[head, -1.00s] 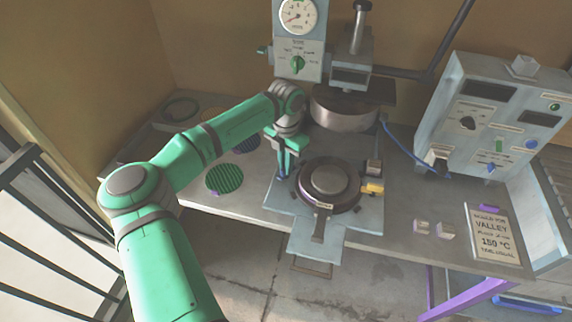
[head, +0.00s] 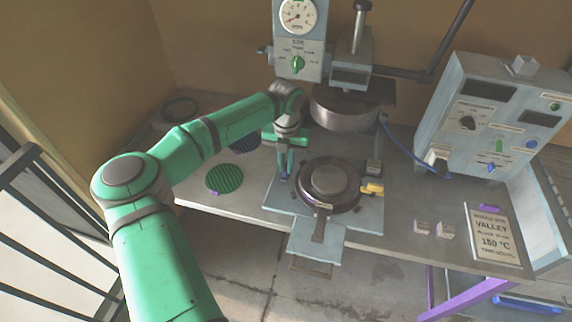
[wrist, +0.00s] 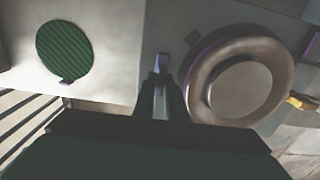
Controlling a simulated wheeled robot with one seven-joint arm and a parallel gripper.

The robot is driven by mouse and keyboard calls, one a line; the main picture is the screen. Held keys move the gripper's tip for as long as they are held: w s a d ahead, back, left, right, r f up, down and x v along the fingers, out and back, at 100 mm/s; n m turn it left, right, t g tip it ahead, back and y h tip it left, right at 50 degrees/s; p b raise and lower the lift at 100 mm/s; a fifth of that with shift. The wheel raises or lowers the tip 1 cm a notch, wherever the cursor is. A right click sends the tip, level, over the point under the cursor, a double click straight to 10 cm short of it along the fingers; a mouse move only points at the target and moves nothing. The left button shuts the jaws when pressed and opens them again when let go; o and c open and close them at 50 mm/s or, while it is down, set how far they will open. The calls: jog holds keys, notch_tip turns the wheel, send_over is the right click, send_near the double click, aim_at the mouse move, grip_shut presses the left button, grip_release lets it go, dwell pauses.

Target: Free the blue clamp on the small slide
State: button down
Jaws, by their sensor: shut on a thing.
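The small slide (head: 318,238) is a pale blue plate under the press, bearing a round dark mould (head: 330,184) with a raised centre. The mould also shows in the wrist view (wrist: 240,82), right of my fingers. The blue clamp (head: 283,174) is at the mould's left side, mostly hidden by my fingers in the head view. In the wrist view the top of the blue clamp (wrist: 164,63) shows just past my fingertips. My gripper (head: 284,160) points down there and is shut on it; the fingers also show in the wrist view (wrist: 160,82).
A yellow clamp (head: 372,188) sits at the mould's right side. The press head (head: 345,108) hangs behind and above. A green ribbed disc (head: 225,178) lies on the bench to the left.

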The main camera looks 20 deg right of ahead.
aim_at(286, 166)
jog(key=c, duration=1.8)
grip_release()
jog(key=shift+r, duration=0.1)
notch_tip(286, 166, up, 11)
